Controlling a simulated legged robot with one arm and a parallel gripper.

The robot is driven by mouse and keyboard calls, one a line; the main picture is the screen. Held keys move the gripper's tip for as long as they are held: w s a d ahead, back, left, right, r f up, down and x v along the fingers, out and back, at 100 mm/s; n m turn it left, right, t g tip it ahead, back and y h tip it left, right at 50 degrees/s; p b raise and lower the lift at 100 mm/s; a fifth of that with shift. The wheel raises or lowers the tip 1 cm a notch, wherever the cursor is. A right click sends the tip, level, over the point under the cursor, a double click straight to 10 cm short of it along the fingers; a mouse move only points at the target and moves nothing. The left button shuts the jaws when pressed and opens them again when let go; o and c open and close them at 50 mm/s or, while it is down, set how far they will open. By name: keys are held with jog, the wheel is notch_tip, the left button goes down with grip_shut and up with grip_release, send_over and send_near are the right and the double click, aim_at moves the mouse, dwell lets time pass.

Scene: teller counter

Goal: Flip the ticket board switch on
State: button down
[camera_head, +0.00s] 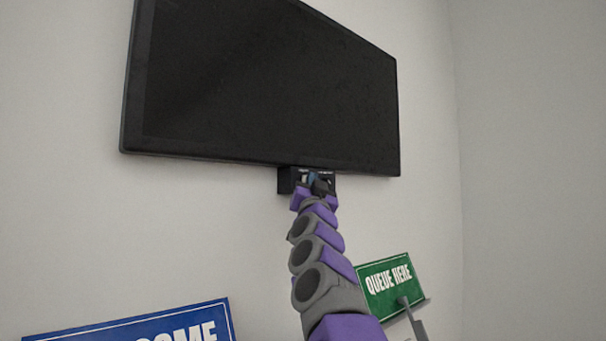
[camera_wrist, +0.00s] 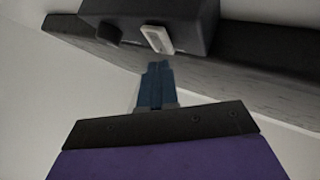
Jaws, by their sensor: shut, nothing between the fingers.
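The ticket board (camera_head: 270,85) is a wide black screen on the wall, and its face is dark. A small black switch box (camera_head: 287,179) sits under its lower edge. In the wrist view the box (camera_wrist: 190,18) carries a pale switch (camera_wrist: 157,39) on its face, with a dark knob (camera_wrist: 108,33) to its left. My gripper (camera_wrist: 157,68) is shut and empty, its blue fingertips just below the pale switch. I cannot tell whether they touch it. In the head view my gripper (camera_head: 314,179) covers part of the box.
A green "QUEUE HERE" sign (camera_head: 388,283) stands at the lower right, beside my arm. A blue sign (camera_head: 140,330) ending in "OME" shows at the lower left. The wall around the board is bare, and a corner lies to the right.

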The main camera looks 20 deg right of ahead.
jog(key=shift+d+f, duration=0.1)
jog(key=shift+d, duration=0.8)
dwell(0.5)
jog(key=shift+a, duration=0.5)
jog(key=shift+w+d+p, duration=0.25)
jog(key=shift+d+p, duration=0.05)
jog(key=shift+d, duration=0.05)
